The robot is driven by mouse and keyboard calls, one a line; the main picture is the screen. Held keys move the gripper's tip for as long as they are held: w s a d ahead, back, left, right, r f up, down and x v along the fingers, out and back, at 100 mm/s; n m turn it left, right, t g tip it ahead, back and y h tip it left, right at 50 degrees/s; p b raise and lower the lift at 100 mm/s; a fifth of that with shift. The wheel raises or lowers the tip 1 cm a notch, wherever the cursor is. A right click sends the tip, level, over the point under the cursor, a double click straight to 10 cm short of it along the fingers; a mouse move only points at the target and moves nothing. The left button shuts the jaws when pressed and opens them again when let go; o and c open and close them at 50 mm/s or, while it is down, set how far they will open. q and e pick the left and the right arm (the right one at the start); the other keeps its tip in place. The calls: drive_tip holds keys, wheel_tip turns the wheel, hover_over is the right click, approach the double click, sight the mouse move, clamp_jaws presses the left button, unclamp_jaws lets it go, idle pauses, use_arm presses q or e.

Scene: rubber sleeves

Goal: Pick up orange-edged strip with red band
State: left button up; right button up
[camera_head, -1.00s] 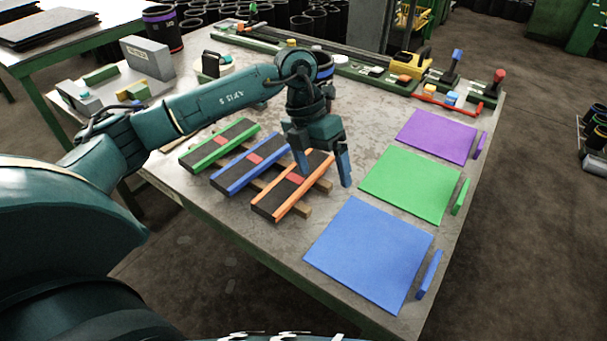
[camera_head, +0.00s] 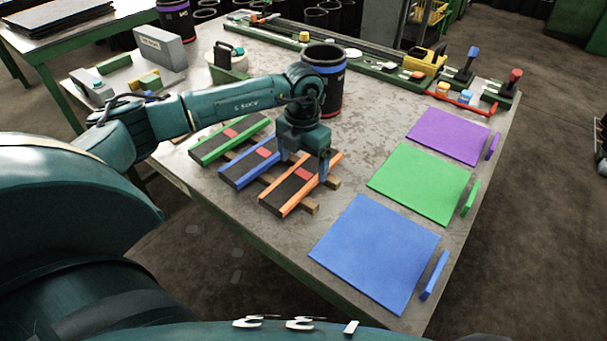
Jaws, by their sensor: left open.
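The orange-edged strip (camera_head: 286,196) is dark with orange long edges and a red band (camera_head: 302,175) across it. It lies on wooden bars (camera_head: 309,206), nearest the front of three strips. My left gripper (camera_head: 303,169) is open and points down over the strip's far half, near the red band. One finger shows at the strip's far right part, the other towards its left side. I cannot tell whether the fingers touch the strip. The gripper body hides part of the strip's far end. My right gripper is not in view.
A blue-edged strip (camera_head: 240,176) and a green-edged strip (camera_head: 217,147) lie beside it to the left. Blue (camera_head: 374,254), green (camera_head: 420,184) and purple (camera_head: 448,136) mats lie to the right. A black cylinder with a blue band (camera_head: 324,72) stands behind my arm.

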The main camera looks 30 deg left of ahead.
use_arm(q)
drive_tip(key=shift+w+f, duration=0.1)
drive_tip(key=shift+f, duration=1.4)
drive_tip(key=shift+c, duration=0.2)
drive_tip(key=c, duration=1)
